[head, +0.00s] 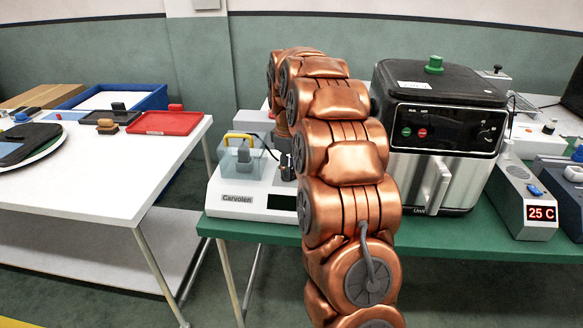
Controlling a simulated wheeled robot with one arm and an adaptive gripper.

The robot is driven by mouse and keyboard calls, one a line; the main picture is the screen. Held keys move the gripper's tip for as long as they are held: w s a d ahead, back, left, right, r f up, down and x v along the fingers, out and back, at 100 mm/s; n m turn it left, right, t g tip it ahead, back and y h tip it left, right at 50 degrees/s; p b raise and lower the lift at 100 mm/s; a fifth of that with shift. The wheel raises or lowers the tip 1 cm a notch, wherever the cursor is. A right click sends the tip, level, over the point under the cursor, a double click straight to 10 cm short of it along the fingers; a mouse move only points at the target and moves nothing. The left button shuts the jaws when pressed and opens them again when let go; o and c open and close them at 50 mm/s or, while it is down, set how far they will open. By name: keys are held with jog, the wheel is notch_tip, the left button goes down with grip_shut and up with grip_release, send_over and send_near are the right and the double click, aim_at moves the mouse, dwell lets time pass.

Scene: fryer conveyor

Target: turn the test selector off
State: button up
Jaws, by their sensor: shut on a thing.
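A white device labelled "Garvolen" (236,198) stands on the left end of the green table. It carries a clear box with a yellow handle (238,138) and has a dark display at its front right. My gripper (287,167) is low at the right side of this device, small and dark in the head view and partly covered by my copper arm. It is shut on a small part at the device. That part is mostly hidden, so I cannot tell whether it is the test selector or how it is turned.
A black and silver air fryer (445,130) stands right of my arm. A unit showing "25 C" (526,195) is farther right on the green table (450,228). At left, a white table (110,190) holds a red tray (165,123) and a blue bin (150,97). A gap separates the tables.

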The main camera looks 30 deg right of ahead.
jog(key=shift+s+f+n, duration=0.1)
jog(key=shift+s+n, duration=0.05)
jog(key=shift+n, duration=0.95)
jog(key=o, duration=1.1)
jog(key=shift+o, duration=0.2)
jog(key=shift+r, duration=0.25)
notch_tip(320, 180, up, 12)
jog(key=shift+s+a+f, duration=0.15)
jog(key=shift+a, duration=0.15)
